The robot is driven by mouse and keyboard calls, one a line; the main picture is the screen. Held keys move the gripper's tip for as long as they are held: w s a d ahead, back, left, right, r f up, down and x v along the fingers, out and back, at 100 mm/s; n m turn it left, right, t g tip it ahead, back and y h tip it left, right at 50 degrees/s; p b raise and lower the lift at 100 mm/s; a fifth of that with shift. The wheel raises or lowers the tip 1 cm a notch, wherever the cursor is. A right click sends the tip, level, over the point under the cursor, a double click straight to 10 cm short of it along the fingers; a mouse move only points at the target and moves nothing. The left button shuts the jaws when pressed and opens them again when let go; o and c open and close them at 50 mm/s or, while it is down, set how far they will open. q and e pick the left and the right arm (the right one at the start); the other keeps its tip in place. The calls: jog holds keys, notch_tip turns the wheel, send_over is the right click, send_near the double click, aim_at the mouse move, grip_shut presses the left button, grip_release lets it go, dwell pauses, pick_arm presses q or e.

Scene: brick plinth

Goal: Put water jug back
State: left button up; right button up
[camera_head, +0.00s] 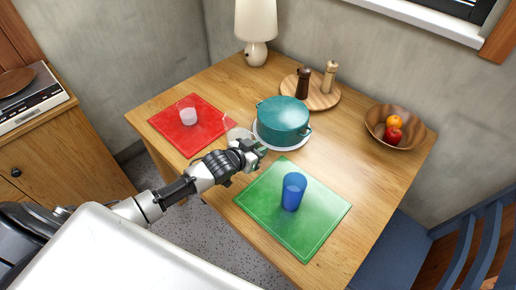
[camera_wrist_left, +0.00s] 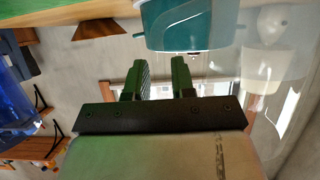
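The water jug (camera_head: 232,127) appears to be the clear glass vessel just behind my left gripper (camera_head: 254,154) in the head view. It is faint, and its outline is hard to follow. In the left wrist view, clear glass (camera_wrist_left: 272,62) fills the right side, close to the fingers. There my left gripper (camera_wrist_left: 158,72) has its two fingers a small gap apart. No opaque thing is between them; I cannot tell whether a glass part is. My right gripper is not in view.
A teal pot (camera_head: 283,118) on a white plate (camera_head: 262,141) stands close beside my left gripper. A blue glass (camera_head: 293,191) stands on the green mat (camera_head: 262,205). The table's right front (camera_head: 355,190) is clear.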

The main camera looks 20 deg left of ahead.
pick_arm(q)
jog(key=shift+o, duration=1)
jog(key=shift+r, duration=0.25)
jog(key=v, duration=1.2)
jog(key=shift+f, duration=0.15)
